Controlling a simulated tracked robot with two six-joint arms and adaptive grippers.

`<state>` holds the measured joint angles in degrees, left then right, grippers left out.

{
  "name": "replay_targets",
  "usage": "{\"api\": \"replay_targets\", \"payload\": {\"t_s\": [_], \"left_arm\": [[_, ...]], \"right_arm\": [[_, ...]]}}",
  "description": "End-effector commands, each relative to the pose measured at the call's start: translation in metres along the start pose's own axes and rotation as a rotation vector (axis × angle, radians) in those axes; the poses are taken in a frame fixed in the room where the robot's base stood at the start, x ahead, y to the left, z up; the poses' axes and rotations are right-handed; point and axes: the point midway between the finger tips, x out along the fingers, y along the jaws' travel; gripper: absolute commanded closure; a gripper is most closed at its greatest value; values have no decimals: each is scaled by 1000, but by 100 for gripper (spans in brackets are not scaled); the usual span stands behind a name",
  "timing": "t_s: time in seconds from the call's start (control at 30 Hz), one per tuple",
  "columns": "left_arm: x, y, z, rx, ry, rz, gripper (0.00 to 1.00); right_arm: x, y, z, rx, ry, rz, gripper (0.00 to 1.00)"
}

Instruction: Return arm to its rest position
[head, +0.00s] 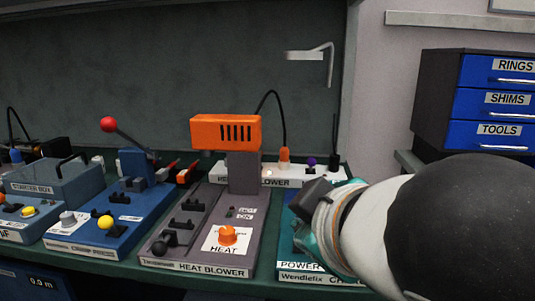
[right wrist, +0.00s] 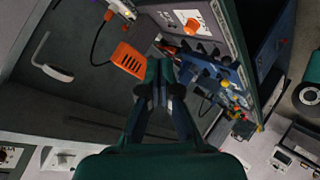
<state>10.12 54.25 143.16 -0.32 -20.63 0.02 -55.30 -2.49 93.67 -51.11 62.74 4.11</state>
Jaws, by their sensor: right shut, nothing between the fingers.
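My right arm (head: 430,225) comes in from the right in the head view, with its white and black links large in front. Its wrist end is over the right part of the bench, beside the heat blower. The right gripper (right wrist: 159,72) shows in the right wrist view with its fingers together and nothing between them. In the head view its fingertips are largely hidden by the arm. My left arm and gripper do not show.
The heat blower (head: 225,132) with its orange head stands left of the arm. A blue crimp press (head: 125,205) with a red-knobbed lever and a starter box (head: 55,185) stand further left. A teal power unit (head: 300,268) is partly hidden by my arm. Blue drawers (head: 500,103) stand at right.

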Motion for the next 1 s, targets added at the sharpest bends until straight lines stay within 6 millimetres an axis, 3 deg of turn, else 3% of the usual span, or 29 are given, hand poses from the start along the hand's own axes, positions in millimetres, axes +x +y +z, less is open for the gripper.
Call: {"api": "replay_targets", "payload": {"t_s": [0.33,0.57,0.67,0.77,0.9,1.0], "left_arm": [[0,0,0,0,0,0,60],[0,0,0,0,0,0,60],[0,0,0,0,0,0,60],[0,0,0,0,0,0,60],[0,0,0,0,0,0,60],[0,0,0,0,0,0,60]], "right_arm": [[74,-46,18,-12,-76,-118,100],[139,-90,54,22,-153,-237,100],[175,-117,83,65,-206,-310,100],[216,-153,128,146,-275,-401,100],[262,-208,207,332,-390,-520,100],[281,-248,270,505,-479,-577,100]]}}
